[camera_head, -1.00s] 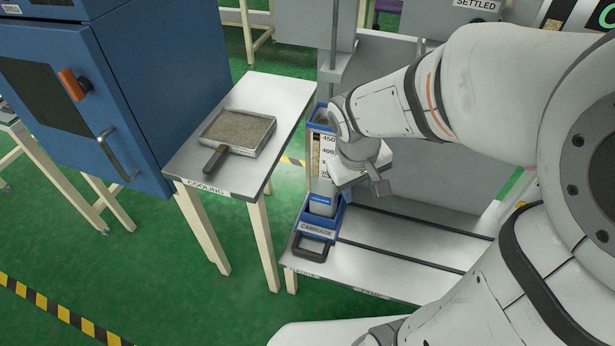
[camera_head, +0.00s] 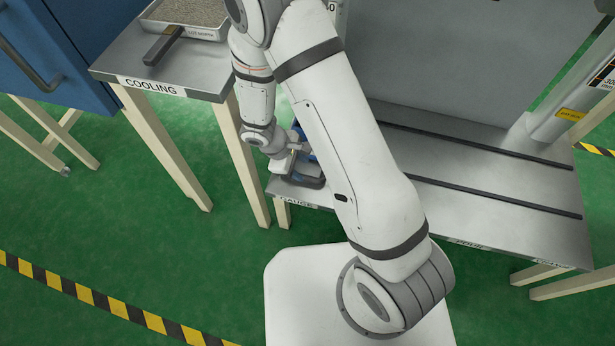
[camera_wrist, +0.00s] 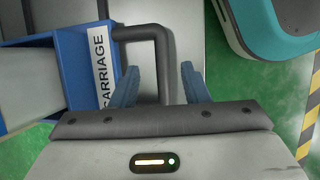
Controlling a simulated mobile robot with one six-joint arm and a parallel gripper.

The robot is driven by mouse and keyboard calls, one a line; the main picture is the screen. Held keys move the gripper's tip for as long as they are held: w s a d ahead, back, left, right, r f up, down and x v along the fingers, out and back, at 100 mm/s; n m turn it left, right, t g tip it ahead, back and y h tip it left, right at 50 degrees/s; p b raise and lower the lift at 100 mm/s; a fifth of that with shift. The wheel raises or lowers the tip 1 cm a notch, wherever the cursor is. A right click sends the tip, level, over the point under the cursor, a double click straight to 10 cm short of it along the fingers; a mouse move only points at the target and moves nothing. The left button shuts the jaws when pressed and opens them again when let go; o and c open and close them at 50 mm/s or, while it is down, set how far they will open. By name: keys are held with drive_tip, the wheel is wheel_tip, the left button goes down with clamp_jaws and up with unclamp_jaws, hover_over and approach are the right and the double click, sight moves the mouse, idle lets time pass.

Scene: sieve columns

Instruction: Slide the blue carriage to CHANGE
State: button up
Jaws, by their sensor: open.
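The blue carriage (camera_wrist: 72,62) with its white CARRIAGE label fills the left of the wrist view. Its dark handle (camera_wrist: 135,33) loops out to the right. My gripper (camera_wrist: 160,76) is open, with one blue finger on each side of the handle's outer bar; I cannot tell whether either finger touches it. In the head view the carriage is mostly hidden behind my arm. Its handle (camera_head: 306,181) shows at the left end of the rail table, by the GAUGE label (camera_head: 297,203).
The table (camera_head: 440,190) carries two dark rails (camera_head: 480,193) running right, past a POUR label (camera_head: 470,243) to a partly cut-off, unreadable label (camera_head: 553,262). The rails look clear. The COOLING table (camera_head: 190,75) with a sieve pan (camera_head: 185,33) stands at the left.

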sight(311, 178)
drive_tip(key=b+x, duration=0.2)
drive_tip(key=x, duration=0.5)
drive_tip(key=shift+s+b, duration=0.1)
drive_tip(key=shift+b, duration=0.25)
drive_tip(key=shift+c, duration=0.2)
clamp_jaws()
